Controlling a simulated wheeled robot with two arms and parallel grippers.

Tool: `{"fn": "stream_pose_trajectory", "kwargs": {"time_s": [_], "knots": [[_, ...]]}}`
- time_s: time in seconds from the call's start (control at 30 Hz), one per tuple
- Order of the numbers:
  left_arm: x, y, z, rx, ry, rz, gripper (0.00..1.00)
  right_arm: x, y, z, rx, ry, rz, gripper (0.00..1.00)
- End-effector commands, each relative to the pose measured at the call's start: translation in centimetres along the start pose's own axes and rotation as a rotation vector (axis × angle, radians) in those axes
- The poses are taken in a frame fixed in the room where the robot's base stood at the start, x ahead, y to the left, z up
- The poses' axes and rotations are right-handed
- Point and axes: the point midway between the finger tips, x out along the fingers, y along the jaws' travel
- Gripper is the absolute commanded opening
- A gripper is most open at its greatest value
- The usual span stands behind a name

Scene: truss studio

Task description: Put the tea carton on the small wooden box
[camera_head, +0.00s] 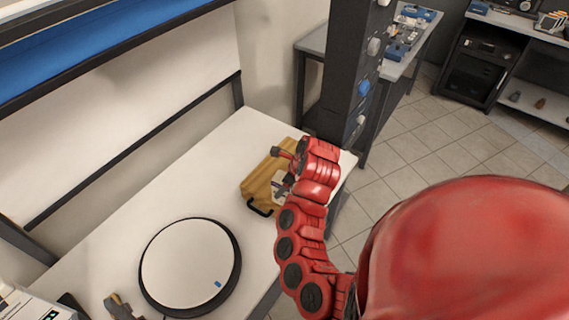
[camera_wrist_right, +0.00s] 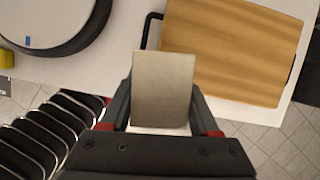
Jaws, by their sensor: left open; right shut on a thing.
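The small wooden box (camera_head: 258,178) lies on the white table at its far right end. In the right wrist view its flat wood-grained top (camera_wrist_right: 235,50) is clear. The tea carton (camera_wrist_right: 163,90) is a plain beige block between the fingers of my right gripper (camera_wrist_right: 163,105). My right gripper (camera_head: 281,172) is shut on it, close to the box's edge; the red arm partly hides carton and box in the head view, and I cannot tell whether they touch. My left gripper (camera_head: 113,300) shows small at the bottom left of the head view, open and empty.
A round white disc with a dark rim (camera_head: 190,262) lies on the table near the box. A black handle (camera_head: 259,209) sticks out from the box's side. A dark post (camera_head: 352,75) stands behind the table's end. The table (camera_head: 205,165) is bare left of the box.

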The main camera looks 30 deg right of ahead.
Motion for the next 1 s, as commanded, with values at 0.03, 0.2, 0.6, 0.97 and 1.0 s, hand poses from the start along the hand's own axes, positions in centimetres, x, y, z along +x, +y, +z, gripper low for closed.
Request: {"fn": "stream_pose_trajectory", "kwargs": {"time_s": [0.03,0.2,0.6,0.97,1.0], "knots": [[0.4,0.0,-0.1,0.0,0.0,0.0,0.47,-0.5,-0.1,-0.8,0.04,-0.002,-0.018,0.04],[-0.1,0.0,0.0,0.0,0.0,0.0,0.47,-0.4,-1.0,-2.2,0.103,-0.001,-0.049,0.04],[-6.8,0.3,1.1,0.0,0.0,0.0,0.47,2.0,-8.4,-0.2,0.106,0.0,-0.053,0.04],[-7.4,0.4,1.2,0.0,0.0,0.0,0.47,1.9,-12.6,1.8,0.108,0.002,-0.046,0.04],[-7.2,0.4,1.2,0.0,0.0,0.0,0.47,2.0,-13.0,1.9,0.109,0.003,-0.044,0.04]]}}
